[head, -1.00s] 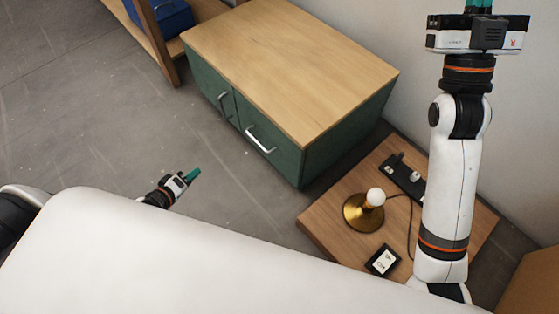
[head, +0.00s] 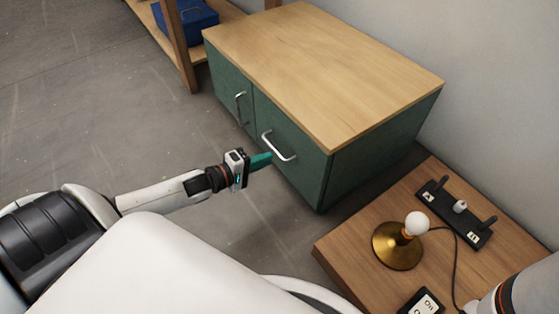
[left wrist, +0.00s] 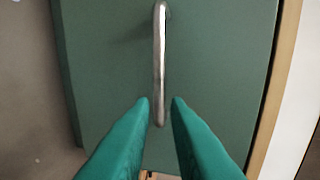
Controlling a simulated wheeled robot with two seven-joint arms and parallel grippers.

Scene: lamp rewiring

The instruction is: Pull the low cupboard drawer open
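The low green cupboard (head: 340,150) with a pale wood top stands in the middle of the head view. Its drawer front (head: 290,165) carries a silver bar handle (head: 278,146) and sits flush with the cupboard. In the left wrist view the handle (left wrist: 159,65) runs upright in the picture, just ahead of the fingers. My left gripper (head: 262,160) is close in front of the handle; its two green fingertips (left wrist: 160,102) are apart, one on each side of the handle's near end. I cannot tell that they touch it. My right gripper is not in view.
A shelf with a blue box (head: 190,18) stands at the top left. The grey floor before the cupboard is clear.

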